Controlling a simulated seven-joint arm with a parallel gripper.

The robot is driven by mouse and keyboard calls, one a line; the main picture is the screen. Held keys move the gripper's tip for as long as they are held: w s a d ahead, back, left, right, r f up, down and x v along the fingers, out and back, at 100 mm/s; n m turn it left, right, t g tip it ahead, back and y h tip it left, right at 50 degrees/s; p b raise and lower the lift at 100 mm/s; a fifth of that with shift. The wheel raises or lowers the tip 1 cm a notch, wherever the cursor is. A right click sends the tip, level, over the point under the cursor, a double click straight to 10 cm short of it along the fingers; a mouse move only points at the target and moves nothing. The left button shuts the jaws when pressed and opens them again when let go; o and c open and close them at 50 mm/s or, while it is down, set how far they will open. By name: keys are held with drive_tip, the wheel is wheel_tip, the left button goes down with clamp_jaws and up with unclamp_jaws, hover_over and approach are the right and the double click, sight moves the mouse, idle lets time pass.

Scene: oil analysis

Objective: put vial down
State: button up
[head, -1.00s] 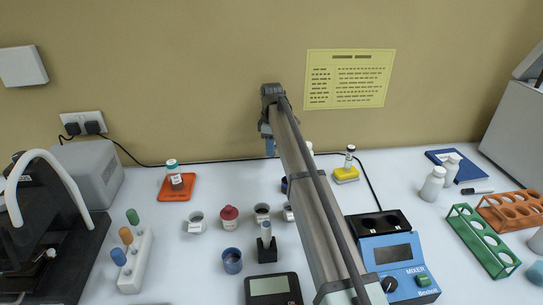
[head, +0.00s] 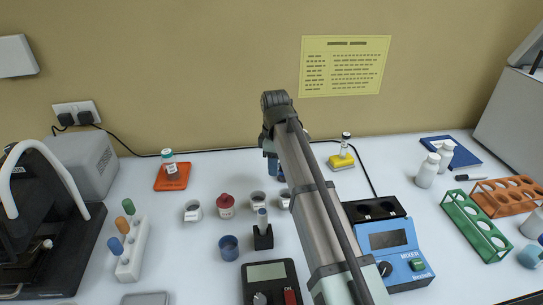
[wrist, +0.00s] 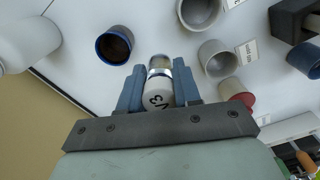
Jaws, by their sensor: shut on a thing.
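My gripper (wrist: 158,92) has its two blue fingers shut around a small vial (wrist: 158,98). The vial has a white label with dark marking, a metallic band and a clear end pointing away from the wrist. In the head view my gripper (head: 271,163) is low over the back middle of the white table, mostly behind my arm. The held vial is hidden there. I cannot tell whether it touches the table. Another vial with a green cap (head: 168,159) stands on an orange pad (head: 161,185).
A blue-rimmed cup with dark contents (wrist: 115,46) is beside the fingers. White cups (wrist: 216,59), a red-capped jar (head: 226,205), a blue cup (head: 229,248) and a black stand (head: 263,240) are left of my arm. A blue mixer (head: 391,255) is to its right.

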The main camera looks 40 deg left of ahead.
drive_tip(key=shift+s+d, duration=0.1)
drive_tip(key=shift+s, duration=0.3)
drive_tip(key=shift+s+a+r+m, duration=0.15)
drive_tip(key=shift+s+a+r, duration=0.65)
drive_tip(key=shift+a, duration=2.2)
drive_tip(key=shift+s+a+r+m, duration=0.1)
drive_tip(key=shift+s+a+m, duration=0.1)
drive_tip(key=shift+s+a, duration=2.05)
drive_tip(key=shift+s+a+r+m, duration=0.15)
drive_tip(key=shift+s+a+r, duration=0.25)
drive_tip(key=shift+a, duration=3.3)
drive_tip(key=shift+f, duration=4.65)
drive_tip(key=shift+f, duration=0.1)
drive_tip(key=o, duration=1)
drive_tip(key=shift+o, duration=0.2)
